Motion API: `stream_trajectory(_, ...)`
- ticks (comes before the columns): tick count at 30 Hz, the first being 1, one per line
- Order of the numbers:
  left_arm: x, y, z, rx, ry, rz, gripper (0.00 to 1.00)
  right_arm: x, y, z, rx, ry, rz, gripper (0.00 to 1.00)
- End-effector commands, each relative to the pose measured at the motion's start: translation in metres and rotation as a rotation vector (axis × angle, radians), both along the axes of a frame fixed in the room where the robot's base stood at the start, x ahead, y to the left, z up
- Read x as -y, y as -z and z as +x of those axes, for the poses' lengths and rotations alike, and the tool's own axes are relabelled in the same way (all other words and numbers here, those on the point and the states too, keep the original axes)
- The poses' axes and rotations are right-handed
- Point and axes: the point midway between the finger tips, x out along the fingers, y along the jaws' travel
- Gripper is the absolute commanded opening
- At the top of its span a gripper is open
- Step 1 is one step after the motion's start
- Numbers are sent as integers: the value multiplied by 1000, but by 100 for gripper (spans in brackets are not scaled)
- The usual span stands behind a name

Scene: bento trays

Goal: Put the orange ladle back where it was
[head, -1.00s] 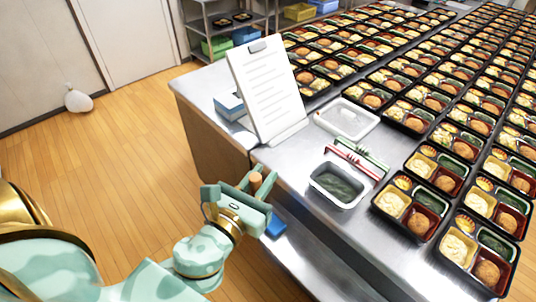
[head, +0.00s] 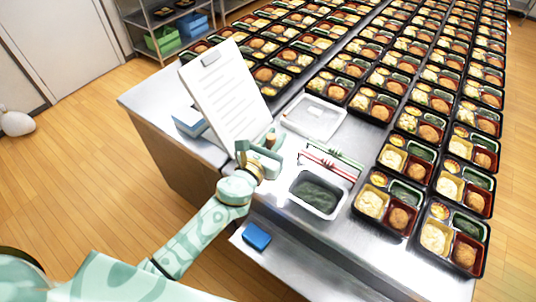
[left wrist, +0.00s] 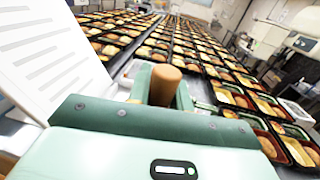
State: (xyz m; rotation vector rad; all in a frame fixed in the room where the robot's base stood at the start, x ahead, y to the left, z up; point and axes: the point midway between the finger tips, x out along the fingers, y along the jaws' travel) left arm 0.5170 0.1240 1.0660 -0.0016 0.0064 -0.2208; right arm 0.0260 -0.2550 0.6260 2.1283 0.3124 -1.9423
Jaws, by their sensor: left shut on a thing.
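My left gripper (head: 262,152) is shut on an upright orange-brown handle, which I take to be the orange ladle (head: 270,138). In the left wrist view the ladle (left wrist: 164,84) shows only as a rounded handle end standing up between the fingers (left wrist: 166,98). Its lower part and bowl are hidden by the gripper. In the head view the gripper appears over the near edge of the steel table (head: 400,270), in front of the foot of the menu stand. I cannot tell its height above the table. My right gripper is not in view.
A white menu stand (head: 225,95) stands close behind the gripper. To the right are a tub of dark greens (head: 316,194), red tongs (head: 328,165), green tongs (head: 345,158) and a clear-lidded tray (head: 314,117). Many bento trays (head: 398,190) fill the table beyond. A blue box (head: 257,237) lies on the lower shelf.

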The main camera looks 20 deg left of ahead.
Motion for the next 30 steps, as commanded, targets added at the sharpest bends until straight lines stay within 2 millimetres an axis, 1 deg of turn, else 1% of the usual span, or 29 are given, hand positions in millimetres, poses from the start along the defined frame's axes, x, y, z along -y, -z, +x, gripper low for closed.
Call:
stream_trajectory(1,-6,17,5,-1,-1,-1,0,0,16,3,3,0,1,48)
stream_trajectory(4,-13,25,10,0,-1,0,0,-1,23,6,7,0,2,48)
stream_trajectory(8,-17,28,14,2,-1,0,0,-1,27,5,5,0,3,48)
stream_trajectory(10,-21,34,17,1,-1,0,0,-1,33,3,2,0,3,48)
stream_trajectory(15,-22,64,18,-2,-2,-3,0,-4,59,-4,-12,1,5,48)
stream_trajectory(16,-22,67,18,-1,-2,-2,0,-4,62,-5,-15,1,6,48)
stream_trajectory(24,-22,64,18,2,-1,1,0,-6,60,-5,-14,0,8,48)
stream_trajectory(28,-22,68,18,1,-1,1,0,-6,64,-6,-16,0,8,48)
stream_trajectory(29,-22,68,17,1,-1,1,26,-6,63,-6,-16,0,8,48)
stream_trajectory(30,-22,67,17,1,-1,1,37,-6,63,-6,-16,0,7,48)
